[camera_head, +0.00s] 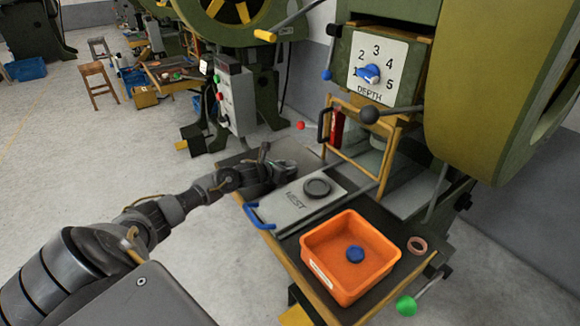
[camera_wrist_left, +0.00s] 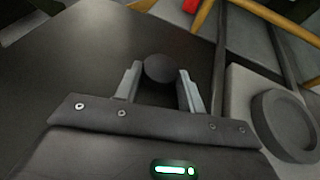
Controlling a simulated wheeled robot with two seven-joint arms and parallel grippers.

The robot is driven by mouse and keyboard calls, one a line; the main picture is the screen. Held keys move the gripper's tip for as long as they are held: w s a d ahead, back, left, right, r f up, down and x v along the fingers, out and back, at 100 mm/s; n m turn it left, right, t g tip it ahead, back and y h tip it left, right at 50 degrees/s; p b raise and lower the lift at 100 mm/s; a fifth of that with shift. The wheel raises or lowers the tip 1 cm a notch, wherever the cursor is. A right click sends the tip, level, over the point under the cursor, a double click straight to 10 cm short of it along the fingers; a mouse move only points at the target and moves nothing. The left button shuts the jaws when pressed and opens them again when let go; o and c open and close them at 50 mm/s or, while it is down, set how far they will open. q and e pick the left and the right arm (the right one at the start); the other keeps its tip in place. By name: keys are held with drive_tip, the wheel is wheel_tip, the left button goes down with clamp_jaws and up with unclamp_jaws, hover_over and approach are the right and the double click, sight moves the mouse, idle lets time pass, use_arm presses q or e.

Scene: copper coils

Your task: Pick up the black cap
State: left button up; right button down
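A round black cap (camera_wrist_left: 159,68) shows in the left wrist view, between the two pale fingertips of my left gripper (camera_wrist_left: 160,78). The fingers stand apart with the cap close to both; I cannot tell whether they press on it or only stand around it. In the head view my left gripper (camera_head: 283,167) is low over the dark left part of the bench (camera_head: 235,160), left of the grey plate. The cap cannot be made out there. My right gripper is not in view.
A grey plate (camera_head: 290,207) with blue handle and dark round disc (camera_head: 318,187) lies right of my gripper. An orange bin (camera_head: 320,250) holding a blue cap (camera_head: 355,254) stands nearer. A copper ring (camera_head: 417,245) lies right of it. The green press (camera_head: 385,60) stands behind.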

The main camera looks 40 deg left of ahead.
use_arm(q)
drive_tip(key=shift+c, duration=1)
drive_tip(key=shift+r, duration=0.1)
